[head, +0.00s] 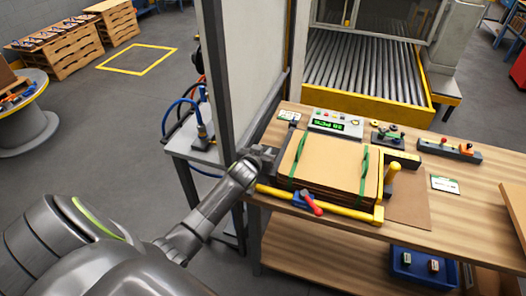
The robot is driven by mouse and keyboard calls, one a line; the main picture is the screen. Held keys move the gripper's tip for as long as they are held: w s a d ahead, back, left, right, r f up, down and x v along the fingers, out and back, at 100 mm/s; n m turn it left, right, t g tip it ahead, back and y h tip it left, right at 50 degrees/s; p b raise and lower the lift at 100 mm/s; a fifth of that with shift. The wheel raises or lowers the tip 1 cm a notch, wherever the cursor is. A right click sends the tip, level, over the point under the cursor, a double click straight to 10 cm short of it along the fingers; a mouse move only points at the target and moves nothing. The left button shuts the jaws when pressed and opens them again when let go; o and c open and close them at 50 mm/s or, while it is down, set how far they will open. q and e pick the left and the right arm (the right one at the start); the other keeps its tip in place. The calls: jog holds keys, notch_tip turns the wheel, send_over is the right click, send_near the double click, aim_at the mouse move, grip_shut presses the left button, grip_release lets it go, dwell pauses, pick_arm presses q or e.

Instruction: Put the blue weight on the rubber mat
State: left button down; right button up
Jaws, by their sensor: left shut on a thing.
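My left gripper (264,155) is at the left edge of the workbench, beside the stack of brown sheets (330,167). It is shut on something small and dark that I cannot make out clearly. I cannot pick out a blue weight for certain. A small blue block (302,199) with a red handle sits at the front edge of the stack, apart from the gripper. I cannot identify the rubber mat with certainty. My right gripper is not in view.
Green straps and a yellow rail (330,208) border the stack. A control box (336,122), a dark tray of knobs (388,137) and a button bar (448,150) stand behind and right. A grey post (218,80) rises left. A blue bin (424,267) sits below.

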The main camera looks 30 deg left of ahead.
pick_arm(q)
jog(key=shift+r, duration=0.15)
jog(key=c, duration=1.2)
grip_release()
jog(key=v, duration=1.2)
